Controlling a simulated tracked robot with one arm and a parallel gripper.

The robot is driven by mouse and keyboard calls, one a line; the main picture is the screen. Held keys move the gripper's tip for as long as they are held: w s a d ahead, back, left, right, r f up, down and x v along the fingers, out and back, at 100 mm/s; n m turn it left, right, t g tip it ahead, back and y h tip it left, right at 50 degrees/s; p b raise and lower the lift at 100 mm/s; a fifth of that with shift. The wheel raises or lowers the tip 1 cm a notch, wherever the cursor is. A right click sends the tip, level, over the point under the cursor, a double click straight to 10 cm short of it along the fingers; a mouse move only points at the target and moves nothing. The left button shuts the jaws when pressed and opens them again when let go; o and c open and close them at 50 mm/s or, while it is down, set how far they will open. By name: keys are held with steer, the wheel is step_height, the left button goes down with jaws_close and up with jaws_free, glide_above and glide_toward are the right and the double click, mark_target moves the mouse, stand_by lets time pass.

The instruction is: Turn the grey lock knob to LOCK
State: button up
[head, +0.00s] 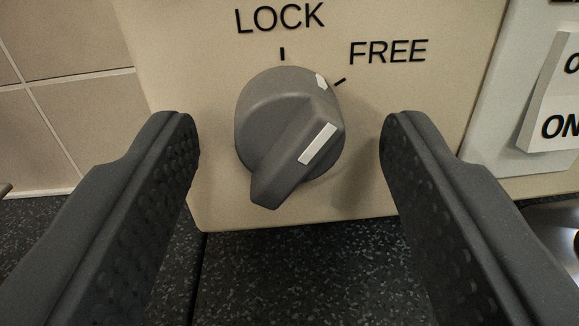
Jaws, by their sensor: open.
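The grey lock knob (290,130) is on a cream panel (380,190) in the head view. Its raised grip bar is tilted, with its upper end to the right. A white line on the bar and a small white mark on the upper right rim point toward the tick beside FREE (388,52). The word LOCK (280,18), with its tick, is above the knob. My gripper (291,135) is open, with one dark finger left of the knob and the other right of it. Both fingers appear apart from the knob, with gaps on each side.
A dark speckled countertop (300,275) runs below the panel. Beige wall tiles (65,110) are at left. At right, a pale switch plate has a white rocker (555,95) lettered ON, partly cut off. A shiny metal item shows at the lower right edge.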

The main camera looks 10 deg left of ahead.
steer(key=shift+s, duration=0.1)
steer(key=s+d, duration=0.1)
steer(key=s, duration=0.6)
steer(key=shift+f+p, duration=0.15)
steer(key=shift+p, duration=0.2)
steer(key=shift+s, duration=0.1)
steer(key=p, duration=0.3)
steer(key=shift+w+p, duration=0.2)
steer(key=shift+p, duration=1.35)
steer(key=shift+w+a+r, duration=0.1)
steer(key=shift+w+a, duration=0.1)
steer(key=shift+w, duration=1.05)
steer(key=shift+w+a+r, duration=0.1)
steer(key=shift+w+a, duration=0.05)
steer(key=shift+w, duration=1.1)
steer(key=shift+w+a, duration=0.2)
steer(key=shift+w, duration=1.05)
steer(key=c, duration=1)
